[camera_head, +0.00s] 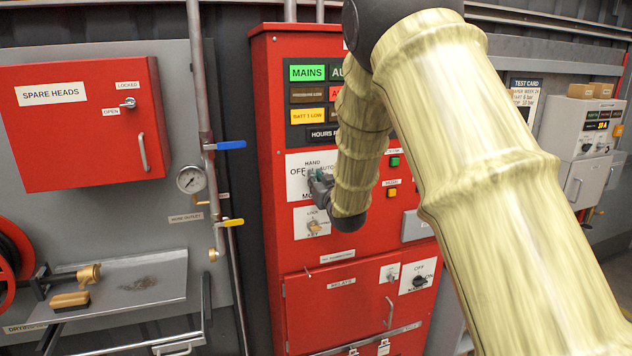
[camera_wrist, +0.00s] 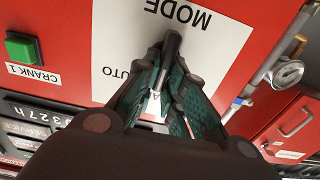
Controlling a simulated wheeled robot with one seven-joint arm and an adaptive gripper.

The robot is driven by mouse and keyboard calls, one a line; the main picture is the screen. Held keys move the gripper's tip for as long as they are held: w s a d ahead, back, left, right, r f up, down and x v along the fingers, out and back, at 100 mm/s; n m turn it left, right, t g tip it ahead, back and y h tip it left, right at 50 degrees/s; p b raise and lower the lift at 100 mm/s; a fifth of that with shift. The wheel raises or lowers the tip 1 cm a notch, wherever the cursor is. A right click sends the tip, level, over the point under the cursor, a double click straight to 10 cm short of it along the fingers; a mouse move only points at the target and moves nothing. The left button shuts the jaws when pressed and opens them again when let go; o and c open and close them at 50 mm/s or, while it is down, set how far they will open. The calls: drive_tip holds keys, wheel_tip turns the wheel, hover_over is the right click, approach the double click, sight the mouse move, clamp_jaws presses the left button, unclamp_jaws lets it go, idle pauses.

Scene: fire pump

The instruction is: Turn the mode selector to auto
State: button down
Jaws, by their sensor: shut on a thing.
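The mode selector is a dark lever-like knob (camera_wrist: 173,46) on a white plate (camera_head: 297,187) on the red pump panel. The plate reads HAND, OFF and AUTO, with MODE at its lower edge, partly covered in the head view. The wrist view shows the plate upside down, with part of AUTO and the word MODE readable. My gripper (camera_wrist: 168,76) has its green-padded fingers around the knob and is shut on it. In the head view my gripper (camera_head: 320,186) is at the plate's right side, and the knob is hidden there. Which mark the knob points to, I cannot tell.
A key switch (camera_head: 314,226) sits just below the plate. A green CRANK 1 button (camera_wrist: 23,47) lies beside it. Another rotary switch (camera_head: 419,281) is lower right. Left are a pressure gauge (camera_head: 191,179), a blue-handled valve (camera_head: 230,145) and a red SPARE HEADS cabinet (camera_head: 80,140).

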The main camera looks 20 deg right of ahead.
drive_tip(key=shift+f+b, duration=0.1)
drive_tip(key=shift+b, duration=0.2)
drive_tip(key=shift+d+f+m+b, duration=0.1)
drive_tip(key=shift+d+m+b, duration=0.15)
drive_tip(key=shift+m+b, duration=1.35)
drive_tip(key=shift+d+f+m+b, duration=0.1)
drive_tip(key=shift+d+m+b, duration=0.1)
drive_tip(key=shift+m+b, duration=1.4)
drive_tip(key=shift+d+f+m+b, duration=0.1)
drive_tip(key=shift+d+m+b, duration=0.15)
drive_tip(key=shift+m+b, duration=1.35)
drive_tip(key=c, duration=1.5)
unclamp_jaws()
